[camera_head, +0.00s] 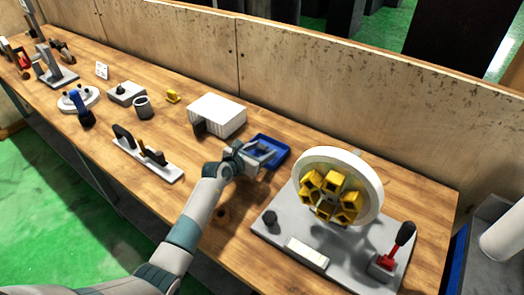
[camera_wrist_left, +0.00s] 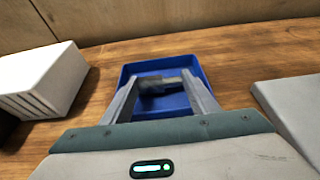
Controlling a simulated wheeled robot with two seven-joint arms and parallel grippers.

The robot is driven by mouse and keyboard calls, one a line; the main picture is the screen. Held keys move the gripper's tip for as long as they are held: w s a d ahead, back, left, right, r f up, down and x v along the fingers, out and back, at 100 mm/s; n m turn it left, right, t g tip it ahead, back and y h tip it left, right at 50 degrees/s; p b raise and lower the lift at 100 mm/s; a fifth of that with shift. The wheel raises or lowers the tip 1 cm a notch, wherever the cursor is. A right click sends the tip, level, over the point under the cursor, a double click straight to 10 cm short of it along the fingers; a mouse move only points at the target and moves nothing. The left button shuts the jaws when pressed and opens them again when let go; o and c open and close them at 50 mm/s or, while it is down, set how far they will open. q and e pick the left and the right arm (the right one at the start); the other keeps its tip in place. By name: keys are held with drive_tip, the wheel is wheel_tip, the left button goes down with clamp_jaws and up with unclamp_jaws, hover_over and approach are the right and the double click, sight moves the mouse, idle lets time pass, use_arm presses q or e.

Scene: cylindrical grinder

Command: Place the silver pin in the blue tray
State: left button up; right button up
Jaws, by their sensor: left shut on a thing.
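The blue tray (camera_head: 276,143) stands on the bench left of the large white-rimmed disc. It also shows in the left wrist view (camera_wrist_left: 165,67) straight ahead of my fingers. My left gripper (camera_head: 262,157) is at the near side of the tray, with its fingertips over it. In the wrist view, my left gripper (camera_wrist_left: 161,82) is shut on a small grey, dark-shaded piece, which looks like the silver pin (camera_wrist_left: 160,86). The pin appears over the tray's inside; I cannot tell whether it touches the floor. My right gripper is not in view.
A white ribbed box (camera_head: 217,114) stands left of the tray. The grinder fixture with yellow blocks (camera_head: 330,196) and a red-based lever (camera_head: 388,262) stands on a grey plate at right. A wooden wall (camera_head: 330,85) runs behind the bench.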

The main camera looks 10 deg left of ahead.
use_arm(q)
drive_tip(key=o, duration=1.1)
drive_tip(key=shift+f, duration=0.1)
drive_tip(key=shift+c, duration=0.2)
drive_tip(key=shift+r, duration=0.2)
drive_tip(key=shift+s+a+r, duration=0.15)
drive_tip(key=shift+s+a, duration=0.1)
drive_tip(key=shift+s, duration=0.3)
drive_tip(key=b+v, duration=0.1)
drive_tip(key=v, duration=0.8)
drive_tip(key=shift+s, duration=0.1)
drive_tip(key=shift+v, duration=0.8)
drive_tip(key=shift+r, duration=0.1)
